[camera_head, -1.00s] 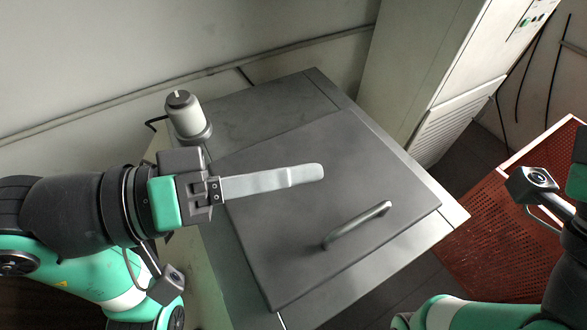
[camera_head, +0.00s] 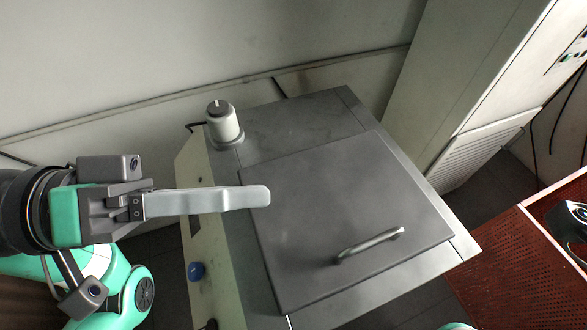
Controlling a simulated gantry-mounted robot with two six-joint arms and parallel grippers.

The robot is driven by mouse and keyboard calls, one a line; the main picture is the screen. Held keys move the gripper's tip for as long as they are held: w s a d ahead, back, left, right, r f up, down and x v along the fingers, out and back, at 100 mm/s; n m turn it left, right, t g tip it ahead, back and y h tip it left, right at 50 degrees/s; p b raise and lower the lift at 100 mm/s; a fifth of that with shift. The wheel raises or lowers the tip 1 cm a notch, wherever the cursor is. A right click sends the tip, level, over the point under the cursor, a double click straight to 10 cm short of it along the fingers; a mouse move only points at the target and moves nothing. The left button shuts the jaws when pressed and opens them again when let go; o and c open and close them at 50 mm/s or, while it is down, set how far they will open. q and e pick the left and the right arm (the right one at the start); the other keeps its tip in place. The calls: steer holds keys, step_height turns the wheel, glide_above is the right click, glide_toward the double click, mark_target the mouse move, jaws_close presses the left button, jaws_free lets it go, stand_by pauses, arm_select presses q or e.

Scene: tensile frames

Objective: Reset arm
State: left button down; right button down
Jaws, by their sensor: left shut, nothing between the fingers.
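My left gripper (camera_head: 258,196) comes in from the left of the head view. Its long pale fingers lie together, shut and empty, over the left edge of a grey metal box and its lid. The lid (camera_head: 330,210) lies flat and closed on the box, and its bar handle (camera_head: 370,244) is to the right of and below the fingertips, apart from them. My right gripper's fingers are out of view; only a bit of my right arm shows at the right edge.
A grey cylinder with a dark cap (camera_head: 223,122) stands at the box's back left corner. A blue knob (camera_head: 196,271) is on the box's front left side. A tall pale cabinet (camera_head: 470,80) stands behind right. A red perforated surface (camera_head: 510,265) is at the lower right.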

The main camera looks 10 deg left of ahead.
arm_select(q)
steer(key=shift+s+a+r, duration=0.2)
steer(key=shift+s+a, duration=0.25)
steer(key=shift+a, duration=0.2)
